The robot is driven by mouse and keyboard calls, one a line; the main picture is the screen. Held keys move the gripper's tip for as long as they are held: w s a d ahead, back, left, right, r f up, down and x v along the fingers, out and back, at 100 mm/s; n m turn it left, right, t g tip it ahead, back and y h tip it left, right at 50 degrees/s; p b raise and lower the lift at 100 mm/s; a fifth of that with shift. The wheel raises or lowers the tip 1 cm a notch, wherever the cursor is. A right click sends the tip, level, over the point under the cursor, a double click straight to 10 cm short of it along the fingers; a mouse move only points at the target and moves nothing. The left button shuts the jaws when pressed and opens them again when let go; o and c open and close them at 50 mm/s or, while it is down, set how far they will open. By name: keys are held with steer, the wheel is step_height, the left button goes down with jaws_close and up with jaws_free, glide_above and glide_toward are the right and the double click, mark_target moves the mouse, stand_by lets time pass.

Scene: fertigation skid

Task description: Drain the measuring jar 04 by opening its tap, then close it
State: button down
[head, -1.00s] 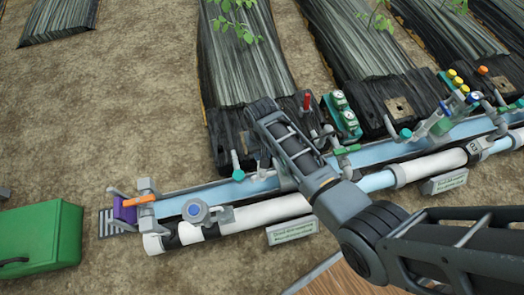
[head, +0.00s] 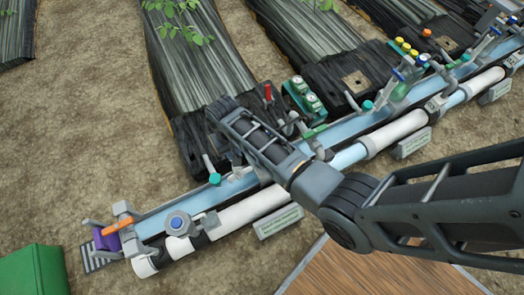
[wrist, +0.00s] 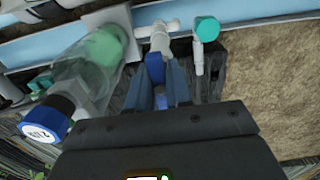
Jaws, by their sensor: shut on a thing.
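A clear measuring jar (wrist: 92,68) with green inside lies across the left of the wrist view. Its blue cap (wrist: 48,116) has a white label that I cannot read surely. A blue tap handle (wrist: 155,68) sits at the end of a white pipe beside the jar. My gripper (wrist: 157,84) is shut on this handle, one finger on each side. In the head view my arm covers the gripper, tap and jar. I cannot tell how far the tap is turned.
A teal-capped valve (wrist: 207,30) stands just right of the tap. In the head view, a purple block with an orange lever (head: 117,225) and a blue-topped round fitting (head: 177,223) stand at lower left. A red handle (head: 268,92) and green gauge box (head: 304,99) stand beyond my arm.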

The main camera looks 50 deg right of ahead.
steer(key=n+p, duration=0.1)
steer(key=n, duration=0.4)
steer(key=shift+r+p, duration=0.1)
steer(key=shift+p, duration=0.3)
steer(key=n+p, duration=0.1)
steer(key=n, duration=0.4)
steer(key=n+p, duration=0.1)
steer(key=n, duration=0.8)
steer(key=shift+p, duration=0.35)
steer(key=shift+a, duration=0.15)
stand_by(5.2)
